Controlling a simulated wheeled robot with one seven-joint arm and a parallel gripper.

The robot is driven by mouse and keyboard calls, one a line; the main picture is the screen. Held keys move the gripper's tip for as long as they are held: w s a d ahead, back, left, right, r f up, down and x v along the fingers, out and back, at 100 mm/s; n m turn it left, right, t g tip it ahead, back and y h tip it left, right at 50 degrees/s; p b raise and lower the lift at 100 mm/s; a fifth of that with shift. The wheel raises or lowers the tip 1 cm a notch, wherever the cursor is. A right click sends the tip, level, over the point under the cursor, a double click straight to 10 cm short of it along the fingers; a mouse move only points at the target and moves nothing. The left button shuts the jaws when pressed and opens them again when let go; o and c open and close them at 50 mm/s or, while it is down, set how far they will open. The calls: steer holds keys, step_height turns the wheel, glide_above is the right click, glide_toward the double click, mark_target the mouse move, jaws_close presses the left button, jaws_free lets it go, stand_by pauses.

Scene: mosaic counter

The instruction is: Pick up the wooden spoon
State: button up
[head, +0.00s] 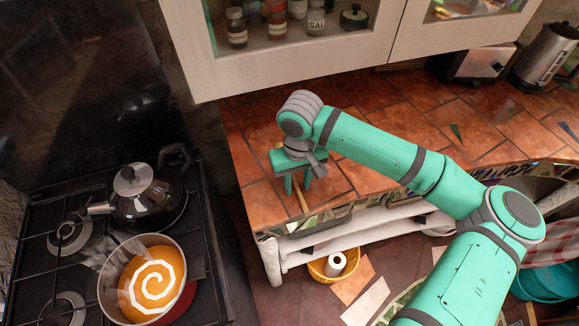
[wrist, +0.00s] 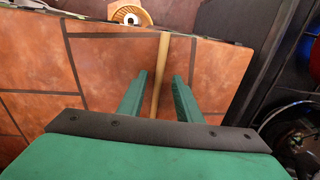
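The wooden spoon (wrist: 158,72) shows in the wrist view as a thin pale wooden handle lying on the tiled counter. It runs between the two green fingers of my gripper (wrist: 155,85), with a gap on each side. The fingers are open and do not appear to touch it. In the head view my gripper (head: 298,184) points down over the counter near its front left corner. A short length of the spoon (head: 303,202) shows there beside the fingers. The rest of the spoon is hidden by my gripper.
The stove at left holds a black kettle (head: 146,192) and a pot of orange soup (head: 152,280). A cabinet (head: 290,55) hangs above the counter. A toaster (head: 474,63) stands at the back right. The counter (head: 375,90) behind my arm is clear.

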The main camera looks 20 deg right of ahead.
steer(key=shift+d+f, duration=0.1)
steer(key=shift+f, duration=0.05)
jaws_close()
